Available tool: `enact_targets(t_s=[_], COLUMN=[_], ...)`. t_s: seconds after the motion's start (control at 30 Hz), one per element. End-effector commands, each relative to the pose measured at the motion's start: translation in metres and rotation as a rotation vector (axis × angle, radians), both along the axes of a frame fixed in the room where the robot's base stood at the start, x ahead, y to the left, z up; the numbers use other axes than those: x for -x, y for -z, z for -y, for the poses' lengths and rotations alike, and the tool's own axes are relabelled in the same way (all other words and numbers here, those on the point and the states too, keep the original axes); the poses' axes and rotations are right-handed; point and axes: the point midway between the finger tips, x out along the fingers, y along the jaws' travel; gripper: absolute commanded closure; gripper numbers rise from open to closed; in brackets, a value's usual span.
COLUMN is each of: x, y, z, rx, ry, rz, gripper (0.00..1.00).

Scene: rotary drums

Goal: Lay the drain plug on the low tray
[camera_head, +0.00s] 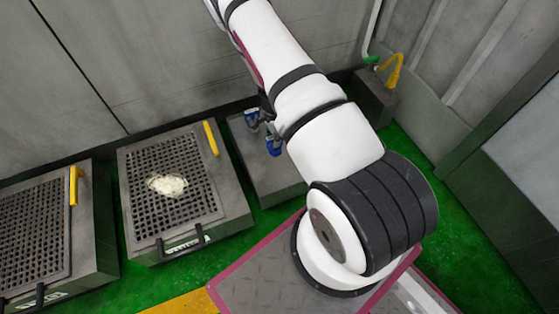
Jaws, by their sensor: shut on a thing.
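My gripper (262,132) shows partly at the left of my white arm, with two blue finger parts. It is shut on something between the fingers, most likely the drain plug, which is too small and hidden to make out. The gripper hangs over a low, plain grey box-like surface (272,182), which may be the low tray. My arm hides the right part of this surface. I cannot tell how high the gripper is above it.
A grated grey box (135,195) with a pale clump (166,185) and a yellow handle stands to the left. Another grated box (30,235) stands farther left. A grey block with a yellow tap (392,72) stands at the back right. Green floor is clear at right.

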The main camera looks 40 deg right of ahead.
Motion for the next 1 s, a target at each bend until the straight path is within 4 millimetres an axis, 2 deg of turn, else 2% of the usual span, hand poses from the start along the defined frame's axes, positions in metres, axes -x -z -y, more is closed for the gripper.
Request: enact_targets(t_s=[0.23, 0.47, 0.63, 0.73, 1.0], x=[0.001, 0.000, 0.001, 0.000, 0.000], y=[0.044, 0.066, 0.090, 0.096, 0.096], z=[0.000, 0.000, -0.001, -0.001, 0.000], rx=[-0.001, 0.000, 0.000, 0.000, 0.000], ry=[-0.001, -0.003, -0.002, -0.003, -0.003], rz=[-0.002, -0.001, -0.001, -0.001, 0.000], gripper=[1.00, 1.00, 1.00, 1.00, 1.00])
